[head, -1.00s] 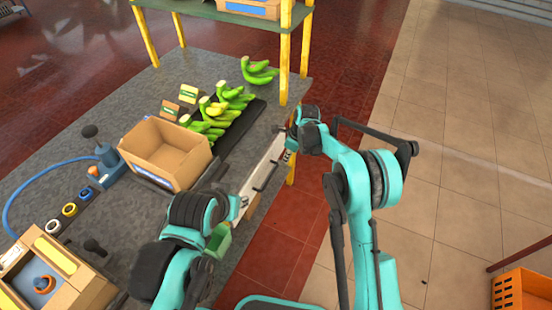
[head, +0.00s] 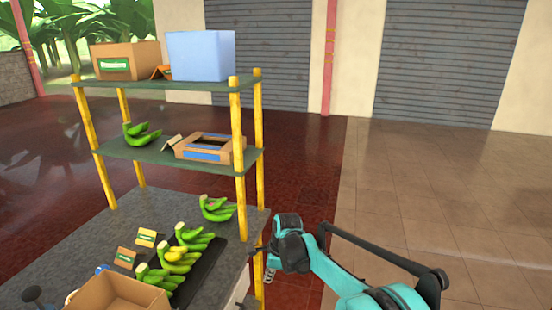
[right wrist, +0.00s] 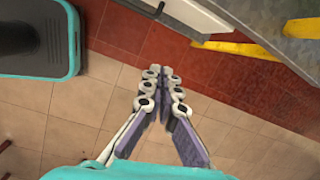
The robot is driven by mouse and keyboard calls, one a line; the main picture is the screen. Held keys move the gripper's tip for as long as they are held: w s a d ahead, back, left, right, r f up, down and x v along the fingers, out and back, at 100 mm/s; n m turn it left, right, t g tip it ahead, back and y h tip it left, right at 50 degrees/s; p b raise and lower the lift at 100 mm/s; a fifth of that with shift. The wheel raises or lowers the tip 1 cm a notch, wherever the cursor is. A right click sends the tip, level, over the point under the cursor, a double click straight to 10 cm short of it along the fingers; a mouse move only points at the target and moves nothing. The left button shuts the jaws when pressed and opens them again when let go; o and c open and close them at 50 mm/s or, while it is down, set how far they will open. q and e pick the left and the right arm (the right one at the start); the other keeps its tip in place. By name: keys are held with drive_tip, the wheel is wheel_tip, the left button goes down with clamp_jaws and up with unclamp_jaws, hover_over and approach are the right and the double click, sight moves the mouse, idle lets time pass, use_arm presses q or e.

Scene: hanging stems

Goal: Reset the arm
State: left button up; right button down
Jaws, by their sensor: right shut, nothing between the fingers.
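My right arm reaches in from the lower right in the head view, and its gripper (head: 270,277) is beside the right edge of the grey table (head: 135,212). In the right wrist view the two fingers of the right gripper (right wrist: 160,75) meet at their tips, with nothing between them. Below them is only tiled floor, with the table edge off to the upper right. My left gripper is not in the head view now.
Green bananas (head: 187,240) lie on a black tray (head: 207,262) beside an open cardboard box (head: 118,295). A yellow-posted shelf (head: 170,155) stands behind, holding a blue bin (head: 201,55), boxes and more bananas. The tiled floor (head: 440,220) at right is clear.

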drive_tip(key=s+d+r+n+t+h, duration=0.1)
drive_tip(key=s+d+r+n+t, duration=0.2)
drive_tip(key=s+d+r+n, duration=0.7)
drive_tip(key=s+d+n+t, duration=0.1)
drive_tip(key=s+d+n, duration=0.3)
drive_tip(key=s, duration=0.5)
drive_tip(key=s+d+f+n+t+h, duration=0.1)
drive_tip(key=s+d+n, duration=0.3)
drive_tip(key=s, duration=0.6)
drive_tip(key=d, duration=0.2)
drive_tip(key=shift+d+f+n+h, duration=0.3)
drive_tip(key=shift+d, duration=0.05)
drive_tip(key=shift+s, duration=0.1)
